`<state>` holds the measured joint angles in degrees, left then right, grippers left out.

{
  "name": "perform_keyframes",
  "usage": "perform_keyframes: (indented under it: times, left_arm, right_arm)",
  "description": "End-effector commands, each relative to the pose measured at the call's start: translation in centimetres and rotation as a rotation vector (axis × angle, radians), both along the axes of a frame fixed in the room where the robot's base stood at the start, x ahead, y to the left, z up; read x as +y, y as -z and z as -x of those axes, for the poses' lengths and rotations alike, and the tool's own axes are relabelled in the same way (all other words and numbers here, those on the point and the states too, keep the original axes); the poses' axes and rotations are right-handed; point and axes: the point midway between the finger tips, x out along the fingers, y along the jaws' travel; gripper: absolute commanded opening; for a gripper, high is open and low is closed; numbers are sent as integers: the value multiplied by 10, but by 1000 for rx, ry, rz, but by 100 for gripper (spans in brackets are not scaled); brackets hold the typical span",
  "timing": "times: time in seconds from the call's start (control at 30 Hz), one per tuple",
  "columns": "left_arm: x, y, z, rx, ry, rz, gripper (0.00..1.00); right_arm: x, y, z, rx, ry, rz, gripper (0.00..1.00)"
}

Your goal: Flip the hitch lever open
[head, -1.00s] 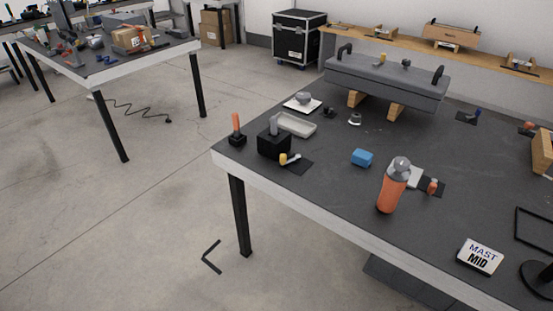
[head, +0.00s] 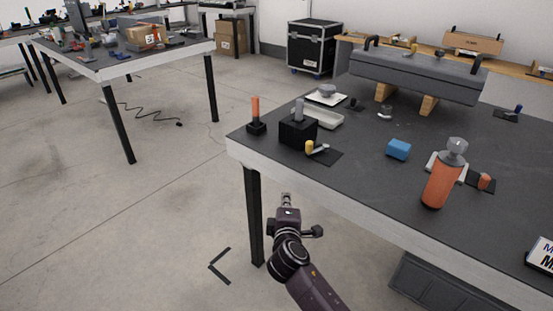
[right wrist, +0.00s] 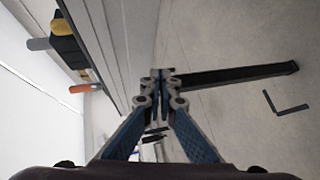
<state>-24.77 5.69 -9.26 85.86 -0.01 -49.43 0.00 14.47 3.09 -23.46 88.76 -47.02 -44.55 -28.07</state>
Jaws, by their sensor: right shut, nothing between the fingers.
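A black block (head: 297,132) with an upright grey post (head: 299,110) stands near the left corner of the dark table (head: 372,180). A small lever with a yellow knob (head: 310,147) sits at its front. An orange handle (head: 255,106) stands upright on a black base to its left. I cannot tell for certain which of these is the hitch lever. My right gripper (head: 286,198) is shut and empty, in front of the table edge and apart from these parts. In the right wrist view its fingertips (right wrist: 161,75) meet, and the yellow knob (right wrist: 62,26) shows at upper left. My left gripper is out of view.
A blue block (head: 398,149) and an orange bottle (head: 440,181) stand further right on the table. A shallow tray (head: 325,118) lies behind the black block. The table's leg (head: 254,215) is beside my right gripper. The floor at left is open.

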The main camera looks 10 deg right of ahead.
Motion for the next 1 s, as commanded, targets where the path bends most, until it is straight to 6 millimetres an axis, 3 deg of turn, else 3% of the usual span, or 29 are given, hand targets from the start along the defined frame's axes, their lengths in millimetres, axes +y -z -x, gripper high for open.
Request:
perform_keyframes:
  times: [0.1,0.2,0.3,0.43,0.77,1.0]
  left_arm:
    - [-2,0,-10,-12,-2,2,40]
    - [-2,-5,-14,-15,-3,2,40]
    - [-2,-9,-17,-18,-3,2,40]
    - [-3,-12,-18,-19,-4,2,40]
    - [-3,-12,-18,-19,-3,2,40]
    - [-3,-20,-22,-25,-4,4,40]
  right_arm:
    - [-1,-57,-9,-117,20,75,0]
    - [-2,-93,-9,-179,37,116,0]
    - [-3,-114,-8,-215,48,140,0]
    - [-3,-124,-7,-230,54,151,0]
    - [-4,-123,-9,-229,53,150,0]
    - [-13,-123,-37,-229,55,152,0]
